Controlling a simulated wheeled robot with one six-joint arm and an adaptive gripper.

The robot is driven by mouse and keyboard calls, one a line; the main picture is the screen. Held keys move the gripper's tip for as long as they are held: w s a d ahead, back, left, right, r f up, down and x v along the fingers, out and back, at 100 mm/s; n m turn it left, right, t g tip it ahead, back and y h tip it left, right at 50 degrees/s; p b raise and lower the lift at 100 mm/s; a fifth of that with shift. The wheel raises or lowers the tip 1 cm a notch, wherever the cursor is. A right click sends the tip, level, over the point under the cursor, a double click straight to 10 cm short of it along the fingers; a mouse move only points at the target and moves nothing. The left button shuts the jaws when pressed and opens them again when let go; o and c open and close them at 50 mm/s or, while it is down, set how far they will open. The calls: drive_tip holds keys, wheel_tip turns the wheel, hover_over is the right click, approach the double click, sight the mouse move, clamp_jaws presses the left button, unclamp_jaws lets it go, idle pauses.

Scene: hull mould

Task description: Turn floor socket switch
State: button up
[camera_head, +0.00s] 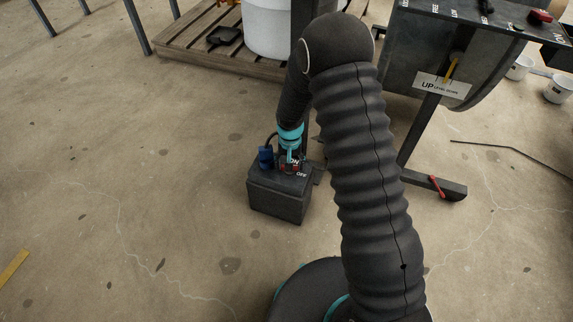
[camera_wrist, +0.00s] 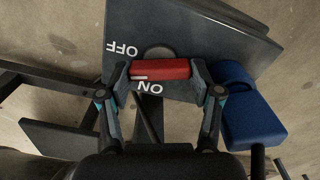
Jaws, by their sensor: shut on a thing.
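The floor socket is a dark box (camera_head: 275,203) on the concrete floor, with white ON and OFF labels on its top. In the wrist view its dark top plate (camera_wrist: 205,30) carries a red switch handle (camera_wrist: 160,68) on a round grey base. My gripper (camera_wrist: 160,72) is shut on the handle, one finger at each end. The handle lies across the picture between OFF, above left, and ON, just below it. A short white mark shows near its left end. In the head view my gripper (camera_head: 291,158) reaches down onto the box top and hides most of the handle.
A blue plug (camera_wrist: 250,105) with a black cable stands beside my right finger; it also shows in the head view (camera_head: 266,157). A wooden pallet (camera_head: 185,45) with a white drum (camera_head: 270,30) is behind. A dark stand foot (camera_head: 432,185) is to the right.

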drive_tip(key=n, duration=0.2)
drive_tip(key=n+b, duration=0.1)
drive_tip(key=shift+w+a+n, duration=0.2)
drive_tip(key=shift+n, duration=0.2)
drive_tip(key=n+b, duration=0.1)
drive_tip(key=n, duration=0.2)
drive_tip(key=shift+n, duration=0.3)
drive_tip(key=n+b, duration=0.1)
drive_tip(key=n, duration=0.3)
drive_tip(key=shift+d, duration=0.2)
drive_tip(key=shift+w+d+r+n+b, duration=0.1)
drive_tip(key=shift+n+b, duration=0.15)
drive_tip(key=shift+n, duration=0.35)
drive_tip(key=shift+d+n+b, duration=0.1)
drive_tip(key=shift+n+b, duration=0.1)
drive_tip(key=shift+n, duration=0.4)
drive_tip(key=o, duration=0.9)
drive_tip(key=shift+c, duration=0.2)
drive_tip(key=shift+s+a, duration=0.2)
drive_tip(key=shift+a, duration=0.05)
